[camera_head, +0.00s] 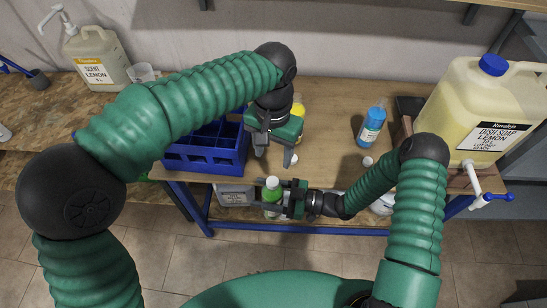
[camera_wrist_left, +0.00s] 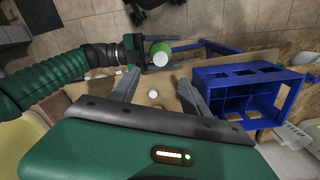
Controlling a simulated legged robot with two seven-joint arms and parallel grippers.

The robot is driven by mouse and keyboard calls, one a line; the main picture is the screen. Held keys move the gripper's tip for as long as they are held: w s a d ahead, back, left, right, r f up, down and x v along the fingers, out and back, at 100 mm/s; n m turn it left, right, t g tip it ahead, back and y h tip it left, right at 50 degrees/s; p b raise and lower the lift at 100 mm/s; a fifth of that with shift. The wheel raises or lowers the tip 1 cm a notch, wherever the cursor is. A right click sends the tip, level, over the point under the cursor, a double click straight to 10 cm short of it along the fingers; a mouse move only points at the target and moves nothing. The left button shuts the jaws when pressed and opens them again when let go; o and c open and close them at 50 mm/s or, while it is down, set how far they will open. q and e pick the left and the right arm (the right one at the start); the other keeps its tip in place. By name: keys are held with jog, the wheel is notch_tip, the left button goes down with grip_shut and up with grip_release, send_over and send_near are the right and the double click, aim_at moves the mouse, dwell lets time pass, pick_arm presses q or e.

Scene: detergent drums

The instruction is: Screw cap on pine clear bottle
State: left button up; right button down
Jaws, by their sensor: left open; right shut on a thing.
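My right gripper (camera_head: 285,198) is shut on a small bottle (camera_head: 272,189) with green contents and a pale top. It holds the bottle upright in front of the table's front edge; the bottle also shows from above in the left wrist view (camera_wrist_left: 161,52). My left gripper (camera_head: 275,158) is open and empty, pointing down over the front of the table. A small white cap (camera_head: 293,159) lies on the table by its fingers. In the left wrist view the cap (camera_wrist_left: 153,94) appears between the two fingers, below them.
A blue divided crate (camera_head: 205,160) stands left of my left gripper. A blue bottle (camera_head: 371,126) and another white cap (camera_head: 367,161) are to the right. A yellow item (camera_head: 298,109) is partly hidden behind my left gripper. A large dish soap drum (camera_head: 480,105) stands far right.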

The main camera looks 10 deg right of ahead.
dwell(0.4)
pick_arm(q)
jog(key=s+a+f+n+t, duration=0.1)
jog(key=s+a+f+n, duration=0.1)
jog(key=a, duration=0.7)
jog(key=s+a+f+n, duration=0.3)
jog(key=a+f, duration=0.3)
jog(key=a, duration=0.3)
jog(key=s+a+f+n+t, duration=0.1)
jog(key=s+a+f, duration=0.3)
jog(key=a, duration=0.5)
jog(key=shift+f+n+t, duration=0.3)
jog(key=shift+f+n, duration=0.05)
jog(key=shift+n, duration=0.35)
